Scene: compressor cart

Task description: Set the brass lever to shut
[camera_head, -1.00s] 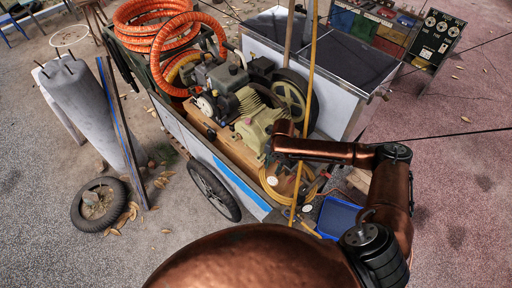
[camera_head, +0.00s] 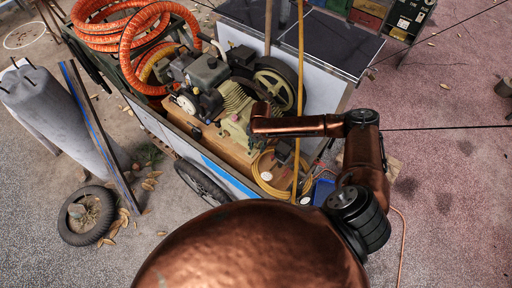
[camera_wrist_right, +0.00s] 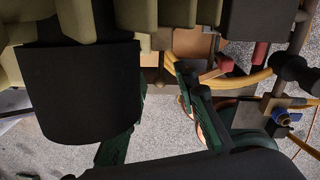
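The compressor (camera_head: 235,115) sits in the cart, with ribbed olive castings that also show across the top of the right wrist view (camera_wrist_right: 180,12). I cannot clearly pick out the brass lever. A small brass-coloured fitting with a blue part (camera_wrist_right: 283,118) is at the right of the wrist view, to the right of my right gripper; whether it belongs to the lever I cannot tell. My right gripper (camera_wrist_right: 162,125) has its green fingers spread, with nothing between them. In the head view my copper forearm reaches over the compressor and mostly hides that gripper. My left gripper is out of view.
A yellow hose (camera_wrist_right: 235,82) passes beside the right finger, and a dark cylinder (camera_wrist_right: 75,92) is close on the left. A yellow pole (camera_head: 301,80) stands upright near my forearm. Orange hose coils (camera_head: 145,45) lie at the cart's far end. A blue tray (camera_head: 323,190) is near my arm.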

